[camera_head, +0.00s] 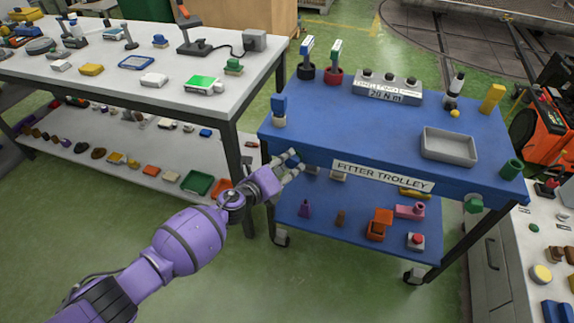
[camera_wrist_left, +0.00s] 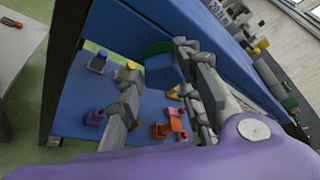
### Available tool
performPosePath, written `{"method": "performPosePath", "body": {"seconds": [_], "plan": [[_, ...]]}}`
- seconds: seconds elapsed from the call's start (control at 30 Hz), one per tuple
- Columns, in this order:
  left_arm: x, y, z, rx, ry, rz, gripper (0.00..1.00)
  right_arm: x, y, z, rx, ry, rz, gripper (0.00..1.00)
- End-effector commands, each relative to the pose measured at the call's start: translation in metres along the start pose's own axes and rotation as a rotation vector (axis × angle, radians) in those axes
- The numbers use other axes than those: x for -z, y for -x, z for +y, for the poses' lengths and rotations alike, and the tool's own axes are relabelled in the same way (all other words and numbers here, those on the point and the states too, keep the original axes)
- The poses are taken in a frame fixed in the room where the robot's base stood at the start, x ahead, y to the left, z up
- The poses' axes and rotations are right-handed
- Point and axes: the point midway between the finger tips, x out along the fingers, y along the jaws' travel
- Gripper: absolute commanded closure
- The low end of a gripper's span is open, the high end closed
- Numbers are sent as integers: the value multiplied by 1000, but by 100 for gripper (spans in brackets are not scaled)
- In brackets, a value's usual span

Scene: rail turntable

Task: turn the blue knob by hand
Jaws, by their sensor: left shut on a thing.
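My left gripper (camera_head: 296,162) reaches the front edge of the blue-topped fitter trolley (camera_head: 330,145), near its left corner. In the left wrist view, the fingers of my left gripper (camera_wrist_left: 160,78) are closed about a blue, block-like piece that looks like the blue knob (camera_wrist_left: 163,71). A dark green shape (camera_wrist_left: 157,48) shows just behind it. In the head view the fingers cover the knob, so its turn angle cannot be read. My right gripper is in neither view.
A green knob (camera_head: 473,204) sits at the right of the trolley's front. A grey tray (camera_head: 448,147) and several tools stand on top. The lower shelf (camera_head: 340,230) holds small coloured parts. A white workbench (camera_head: 120,85) stands left, with green floor between.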

Motion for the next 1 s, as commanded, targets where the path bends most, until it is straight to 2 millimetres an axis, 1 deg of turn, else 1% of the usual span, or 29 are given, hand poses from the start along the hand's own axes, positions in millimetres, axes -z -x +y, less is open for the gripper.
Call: {"method": "performPosePath", "body": {"seconds": [0.17, 0.2, 0.3, 0.33, 0.63, 0.73, 0.87, 1.0], "plan": [[1, 0, -1, 2, 2, 1, 93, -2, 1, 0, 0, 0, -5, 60], [1, 0, -1, 2, 2, 1, 65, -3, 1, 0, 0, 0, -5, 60], [1, 0, -1, 2, 2, 1, 52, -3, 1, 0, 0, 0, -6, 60], [1, 0, -1, 2, 2, 1, 50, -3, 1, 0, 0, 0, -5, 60], [0, 0, 0, 1, 2, 0, 50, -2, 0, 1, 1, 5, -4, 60], [-1, 6, 0, 1, 0, -1, 50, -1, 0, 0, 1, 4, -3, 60], [-1, 23, 1, 0, -3, 0, 50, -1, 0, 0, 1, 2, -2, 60], [0, 53, 2, -1, -1, 2, 50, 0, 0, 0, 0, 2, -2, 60]]}}
